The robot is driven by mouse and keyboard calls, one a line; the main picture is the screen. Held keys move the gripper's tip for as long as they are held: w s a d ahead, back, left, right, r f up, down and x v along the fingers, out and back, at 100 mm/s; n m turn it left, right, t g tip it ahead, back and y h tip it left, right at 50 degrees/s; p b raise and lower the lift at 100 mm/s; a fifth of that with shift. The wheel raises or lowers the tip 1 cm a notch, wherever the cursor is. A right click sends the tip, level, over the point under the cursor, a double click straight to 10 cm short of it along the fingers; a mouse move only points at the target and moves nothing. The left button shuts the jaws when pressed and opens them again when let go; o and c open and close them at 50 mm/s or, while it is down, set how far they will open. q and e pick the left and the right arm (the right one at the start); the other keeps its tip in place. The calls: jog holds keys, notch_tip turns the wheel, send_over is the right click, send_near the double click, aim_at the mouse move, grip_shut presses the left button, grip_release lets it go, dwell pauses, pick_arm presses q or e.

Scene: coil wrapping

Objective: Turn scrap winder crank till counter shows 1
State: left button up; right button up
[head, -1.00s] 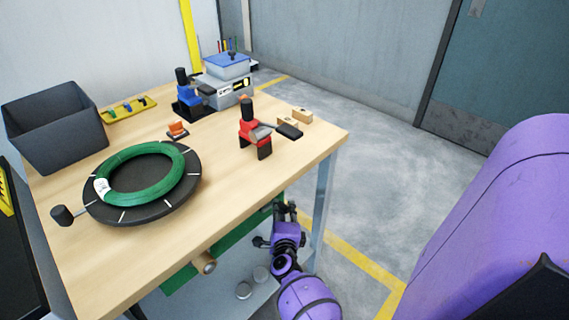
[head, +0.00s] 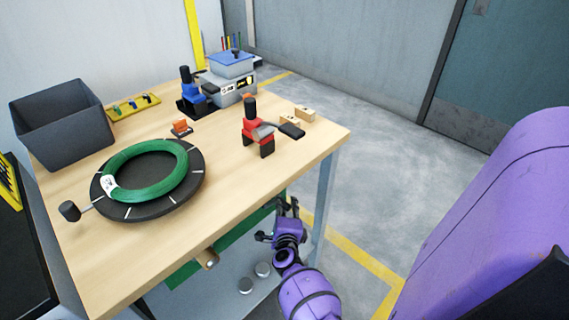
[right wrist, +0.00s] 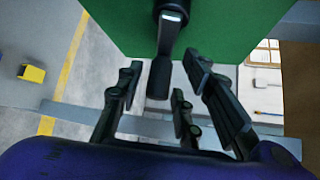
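A green housing (right wrist: 200,25) shows close up in the right wrist view, and a green panel (head: 235,242) shows under the bench edge in the head view. A black crank handle (right wrist: 160,76) on a metal arm hangs in front of the green housing. My right gripper (head: 287,207) is below the bench's right front edge. In the right wrist view its fingers (right wrist: 166,100) are spread, with the handle between the two sides, apparently not touching. I cannot make out a counter reading. My left gripper is not in view.
The wooden bench (head: 235,165) carries a turntable (head: 195,190) with a green coil (head: 150,185), a red clamp (head: 255,135), a blue-lidded device (head: 230,78) and a dark bin (head: 62,125). A bench leg (head: 323,200) stands close right of my right gripper.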

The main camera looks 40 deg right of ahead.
jog(key=shift+s, duration=0.1)
jog(key=v, duration=1.1)
jog(key=shift+s+a, duration=0.25)
jog(key=shift+a, duration=0.05)
jog(key=shift+r, duration=0.1)
